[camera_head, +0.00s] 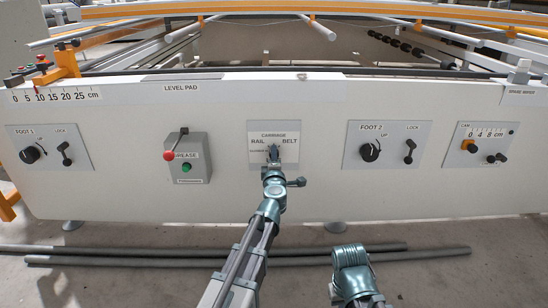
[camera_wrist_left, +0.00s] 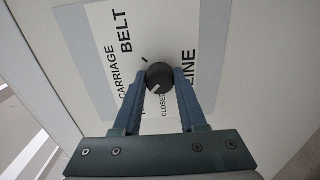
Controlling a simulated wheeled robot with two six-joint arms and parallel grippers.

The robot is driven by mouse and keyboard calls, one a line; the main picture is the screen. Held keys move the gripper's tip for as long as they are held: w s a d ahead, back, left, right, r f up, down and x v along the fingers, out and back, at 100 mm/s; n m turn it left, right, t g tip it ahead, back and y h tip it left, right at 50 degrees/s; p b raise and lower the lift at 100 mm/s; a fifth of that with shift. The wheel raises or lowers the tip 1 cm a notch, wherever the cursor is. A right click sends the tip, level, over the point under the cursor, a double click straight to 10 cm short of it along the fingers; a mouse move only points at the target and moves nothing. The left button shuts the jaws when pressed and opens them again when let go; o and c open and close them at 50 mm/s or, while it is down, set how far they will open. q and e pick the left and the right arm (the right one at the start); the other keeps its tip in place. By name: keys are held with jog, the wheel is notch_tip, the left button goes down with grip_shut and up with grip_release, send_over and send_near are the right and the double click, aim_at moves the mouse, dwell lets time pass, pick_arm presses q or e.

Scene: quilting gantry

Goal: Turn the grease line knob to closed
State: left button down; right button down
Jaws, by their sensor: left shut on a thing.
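The grease line knob (camera_wrist_left: 158,77) is a round black knob with a white mark, on a light label panel (camera_head: 288,137) at the middle of the machine front. The panel reads CARRIAGE, RAIL and BELT, with a small CLOSED below and left of the knob in the head view. In the wrist view the white mark points to the lower left, toward the RAIL side, not at CLOSED. My left gripper (camera_head: 273,152) is shut on the knob, one finger on each side in the wrist view (camera_wrist_left: 158,84). In the head view it mostly hides the knob.
A grey GREASE box (camera_head: 191,168) with a red-ended lever and green button is left of the panel. FOOT 1 (camera_head: 30,152) and FOOT 2 (camera_head: 370,149) knobs and lock levers flank it. Grey rods (camera_head: 420,256) lie on the floor below.

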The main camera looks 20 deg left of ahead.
pick_arm(q)
jog(key=n, duration=0.8)
jog(key=shift+n, duration=0.6)
jog(key=shift+c, duration=2.3)
grip_release()
